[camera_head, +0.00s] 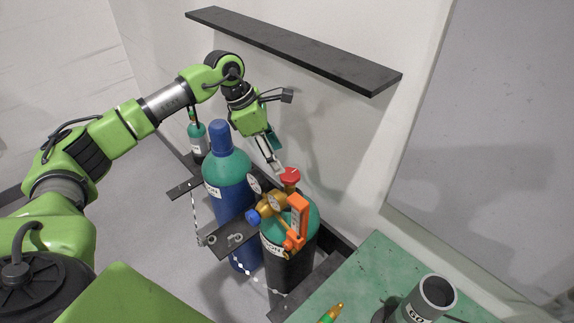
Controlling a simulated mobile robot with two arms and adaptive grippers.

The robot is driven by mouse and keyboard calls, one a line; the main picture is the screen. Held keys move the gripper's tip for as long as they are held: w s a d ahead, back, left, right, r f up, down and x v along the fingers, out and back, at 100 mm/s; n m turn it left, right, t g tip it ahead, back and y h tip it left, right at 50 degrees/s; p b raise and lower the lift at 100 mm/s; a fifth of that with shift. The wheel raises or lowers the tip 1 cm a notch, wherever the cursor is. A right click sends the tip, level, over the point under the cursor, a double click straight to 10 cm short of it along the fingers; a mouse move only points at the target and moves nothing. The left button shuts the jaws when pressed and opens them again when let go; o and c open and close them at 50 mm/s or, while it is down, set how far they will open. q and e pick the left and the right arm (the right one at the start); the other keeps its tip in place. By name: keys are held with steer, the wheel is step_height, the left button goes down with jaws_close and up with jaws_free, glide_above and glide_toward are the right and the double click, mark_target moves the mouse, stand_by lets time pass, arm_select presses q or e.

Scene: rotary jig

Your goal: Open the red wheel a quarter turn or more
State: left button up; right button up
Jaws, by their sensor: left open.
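The red wheel (290,175) sits on top of the brass valve of a dark gas cylinder with a green shoulder (305,222). A brass regulator (268,206) with round gauges and a blue knob is fixed to the valve, and an orange bracket (299,218) stands in front of it. My left gripper (275,166) is open and points down just left of and behind the red wheel. I cannot tell whether a fingertip touches the wheel. My right gripper is not in view.
A blue cylinder with a green shoulder (228,178) stands to the left, and a smaller one (197,137) behind it. A black shelf (295,47) is on the wall above. A green table (365,270) with a grey cup (433,294) is at the lower right.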

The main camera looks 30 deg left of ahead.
mark_target(289, 174)
arm_select(q)
steer(key=x, duration=0.2)
steer(key=p+x, duration=0.1)
steer(key=x, duration=0.1)
steer(key=p+x, duration=0.1)
steer(key=x, duration=0.1)
steer(key=shift+w+d, duration=0.15)
steer(key=shift+w, duration=0.15)
steer(key=shift+f, duration=0.3)
steer(key=shift+w+d+f, duration=0.1)
steer(key=shift+d+f, duration=0.05)
steer(key=shift+f, duration=0.2)
steer(key=c, duration=1.1)
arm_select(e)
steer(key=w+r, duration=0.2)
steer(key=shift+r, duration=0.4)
